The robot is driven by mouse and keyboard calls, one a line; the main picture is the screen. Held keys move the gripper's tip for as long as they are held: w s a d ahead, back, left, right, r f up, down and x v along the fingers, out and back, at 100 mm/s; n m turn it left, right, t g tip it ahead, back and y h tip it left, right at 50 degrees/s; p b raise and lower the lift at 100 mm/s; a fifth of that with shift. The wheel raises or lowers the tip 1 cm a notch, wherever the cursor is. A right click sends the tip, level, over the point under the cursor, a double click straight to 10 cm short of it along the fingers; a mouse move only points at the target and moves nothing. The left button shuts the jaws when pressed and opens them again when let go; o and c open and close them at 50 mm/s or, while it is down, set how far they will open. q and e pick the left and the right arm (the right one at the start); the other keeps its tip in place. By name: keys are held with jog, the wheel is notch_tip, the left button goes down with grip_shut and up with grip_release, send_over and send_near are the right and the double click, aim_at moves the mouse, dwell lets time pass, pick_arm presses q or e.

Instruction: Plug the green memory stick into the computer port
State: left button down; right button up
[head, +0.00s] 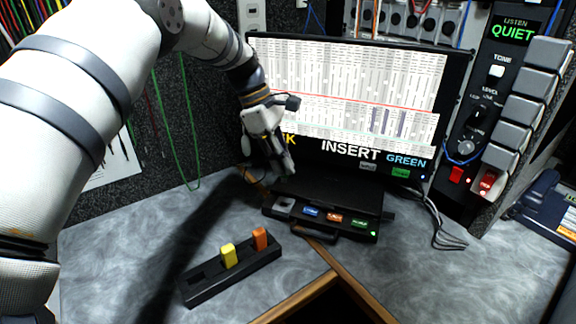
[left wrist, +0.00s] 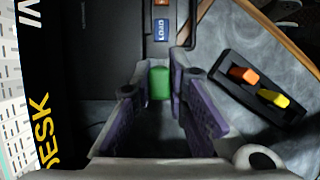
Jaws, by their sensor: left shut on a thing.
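My left gripper (head: 287,172) is shut on the green memory stick (left wrist: 159,82), which shows between the fingertips in the left wrist view. In the head view the stick is hidden by the gripper. The gripper is above the left back part of the black computer (head: 330,195), in front of the screen. The computer's front has a grey patch at the left, then blue, orange and green labels (head: 360,223). A blue LOAD label (left wrist: 160,29) shows just beyond the stick in the left wrist view. I cannot make out the port openings. My right gripper is not in view.
A black holder (head: 192,294) with a yellow stick (head: 229,256) and an orange stick (head: 260,239) stands in front of the computer. The screen (head: 355,100) reads INSERT GREEN. A button panel (head: 480,125) and cables are at the right. Grey desk around is mostly clear.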

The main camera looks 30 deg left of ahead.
aim_at(283, 181)
pick_arm(q)
jog(key=shift+s+r, duration=0.15)
jog(key=shift+r, duration=0.05)
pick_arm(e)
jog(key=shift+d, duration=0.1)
pick_arm(q)
jog(key=shift+f+b, duration=0.45)
jog(key=shift+f, duration=2.55)
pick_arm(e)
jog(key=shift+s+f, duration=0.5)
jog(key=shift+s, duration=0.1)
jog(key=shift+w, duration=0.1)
pick_arm(q)
jog(key=shift+f, duration=1.4)
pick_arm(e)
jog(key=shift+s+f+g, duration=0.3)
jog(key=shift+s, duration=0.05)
pick_arm(q)
jog(key=c, duration=1.5)
grip_release()
jog(key=shift+r, duration=0.1)
jog(key=v, duration=1.2)
